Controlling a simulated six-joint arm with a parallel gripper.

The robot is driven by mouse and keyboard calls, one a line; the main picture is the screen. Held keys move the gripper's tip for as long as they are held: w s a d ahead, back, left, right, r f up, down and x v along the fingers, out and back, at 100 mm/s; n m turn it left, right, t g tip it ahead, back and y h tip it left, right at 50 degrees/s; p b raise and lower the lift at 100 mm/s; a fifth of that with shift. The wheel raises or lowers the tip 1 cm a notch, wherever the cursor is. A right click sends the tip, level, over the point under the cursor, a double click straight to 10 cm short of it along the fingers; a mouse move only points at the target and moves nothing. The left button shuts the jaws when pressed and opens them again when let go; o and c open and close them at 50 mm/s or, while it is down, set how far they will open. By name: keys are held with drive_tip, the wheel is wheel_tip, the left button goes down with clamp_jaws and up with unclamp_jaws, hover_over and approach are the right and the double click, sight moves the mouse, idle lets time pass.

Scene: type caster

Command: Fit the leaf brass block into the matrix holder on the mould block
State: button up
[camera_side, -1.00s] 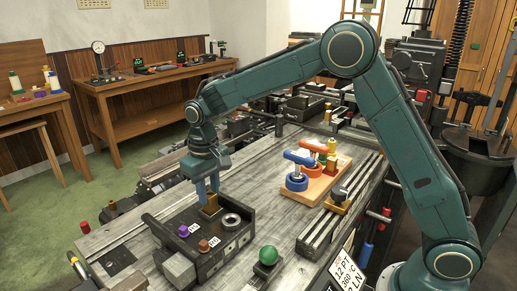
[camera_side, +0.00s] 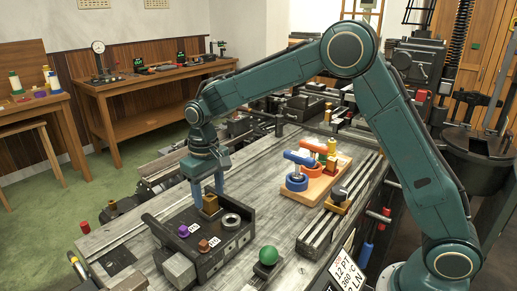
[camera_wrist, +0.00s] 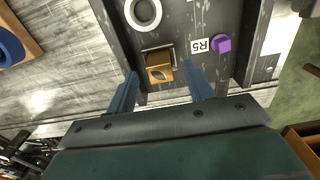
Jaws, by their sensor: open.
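The brass block (camera_side: 210,205), gold with an oval, leaf-like mark on its face, stands on the dark mould block (camera_side: 239,243). In the wrist view, the brass block (camera_wrist: 158,73) sits at a pale square outline (camera_wrist: 148,49), which looks like the matrix holder. I cannot tell how deep it is seated. My gripper (camera_side: 208,187) is open above the block. In the wrist view, the fingers of my gripper (camera_wrist: 160,72) are on either side of the block, with clear gaps.
A metal ring (camera_side: 231,220), a purple peg (camera_side: 183,231) and a copper-coloured peg (camera_side: 203,245) are on the mould block near the brass block. A wooden board (camera_side: 325,188) with coloured stamps lies to the right.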

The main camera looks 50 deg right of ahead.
sight(213, 197)
wheel_tip(213, 197, up, 13)
drive_tip(key=shift+r, duration=0.2)
idle(0.4)
idle(0.5)
drive_tip(key=s+d+r+t, duration=0.1)
drive_tip(key=s+d+r, duration=0.2)
drive_tip(key=s, duration=0.5)
drive_tip(key=s+d+r+t, duration=0.2)
drive_tip(key=s+d+r, duration=0.1)
drive_tip(key=s, duration=0.5)
drive_tip(key=s+d+f+t, duration=0.1)
drive_tip(key=s+f, duration=0.2)
drive_tip(key=s, duration=0.4)
drive_tip(key=s+d+f+t, duration=0.1)
drive_tip(key=s+d+f, duration=0.1)
drive_tip(key=s, duration=0.6)
drive_tip(key=shift+d+f+t, duration=0.25)
drive_tip(key=shift+f+t, duration=0.05)
drive_tip(key=shift+f, duration=0.4)
